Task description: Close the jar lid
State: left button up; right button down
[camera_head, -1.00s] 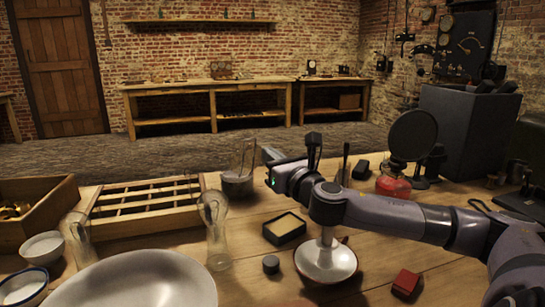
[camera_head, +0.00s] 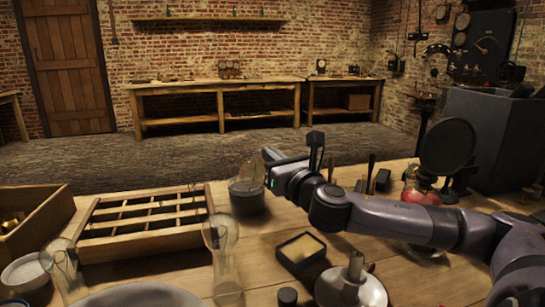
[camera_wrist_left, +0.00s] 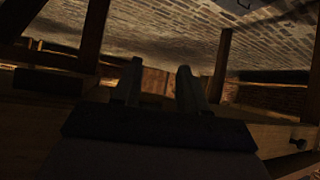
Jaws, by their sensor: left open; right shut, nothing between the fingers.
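The jar (camera_head: 247,201) stands on the wooden table in the head view, just right of the divided wooden tray. Its lower body looks dark and a clear, glassy part rises above it. I cannot tell clearly how the lid sits. My right gripper (camera_head: 268,155) is shut and empty, close to the upper right side of the jar. I cannot tell whether it touches. My left gripper (camera_wrist_left: 158,88) shows only in the left wrist view, open and empty, with dark furniture and brick wall beyond it.
The divided tray (camera_head: 150,243) stands left of the jar. A clear glass vessel (camera_head: 222,262) stands in front. A dark box with a pale top (camera_head: 301,250), a small black cylinder (camera_head: 287,297) and a white dish (camera_head: 372,293) lie nearer.

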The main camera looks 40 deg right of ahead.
pick_arm(q)
jog(key=shift+w+d, duration=0.15)
jog(key=shift+w, duration=0.2)
jog(key=shift+r, duration=0.1)
